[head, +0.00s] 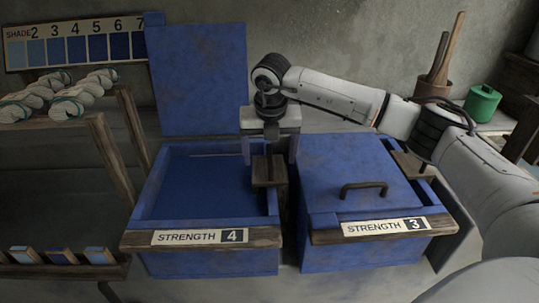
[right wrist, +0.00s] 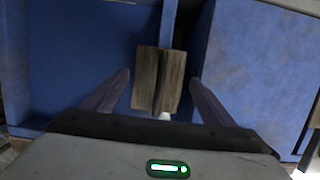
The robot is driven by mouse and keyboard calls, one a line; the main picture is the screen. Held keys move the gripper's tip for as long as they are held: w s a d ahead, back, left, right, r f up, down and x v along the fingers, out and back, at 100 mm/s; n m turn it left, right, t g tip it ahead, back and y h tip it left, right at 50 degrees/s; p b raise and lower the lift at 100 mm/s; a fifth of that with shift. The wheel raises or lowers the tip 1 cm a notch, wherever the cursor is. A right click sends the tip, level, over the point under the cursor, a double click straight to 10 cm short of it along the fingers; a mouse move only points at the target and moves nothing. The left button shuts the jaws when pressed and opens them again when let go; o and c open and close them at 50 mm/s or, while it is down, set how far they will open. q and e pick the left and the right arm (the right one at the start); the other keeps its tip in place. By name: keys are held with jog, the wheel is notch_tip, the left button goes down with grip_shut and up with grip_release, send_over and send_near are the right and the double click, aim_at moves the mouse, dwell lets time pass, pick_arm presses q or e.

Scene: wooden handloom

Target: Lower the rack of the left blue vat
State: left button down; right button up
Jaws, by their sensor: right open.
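The left blue vat (head: 148,200), labelled STRENGTH 4, has its lid (head: 197,80) standing upright and open. Dark blue liquid (head: 205,190) shows inside, with a thin pale bar near the back; the rest of any rack cannot be made out. A wooden block with a raised grip (head: 263,180) sits at the vat's right wall. My right gripper (head: 268,153) is above this block, pointing down and open, one finger on each side. In the right wrist view the block (right wrist: 147,80) lies between the spread fingers (right wrist: 160,78), with gaps on both sides. My left gripper is not in view.
The right blue vat (head: 325,260), labelled STRENGTH 3, has its lid (head: 345,165) shut, with a dark handle (head: 363,188). A shelf with yarn skeins (head: 60,95) stands left. A green pot (head: 482,103) is at the back right.

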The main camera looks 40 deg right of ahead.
jog(key=p+v, duration=0.1)
jog(key=v, duration=0.1)
jog(key=w+p+v, duration=0.1)
jog(key=p+v, duration=0.2)
jog(key=v, duration=0.1)
jog(key=shift+w+d+r, duration=0.1)
jog(key=shift+d+r, duration=0.2)
jog(key=shift+r, duration=0.15)
jog(key=shift+f, duration=0.1)
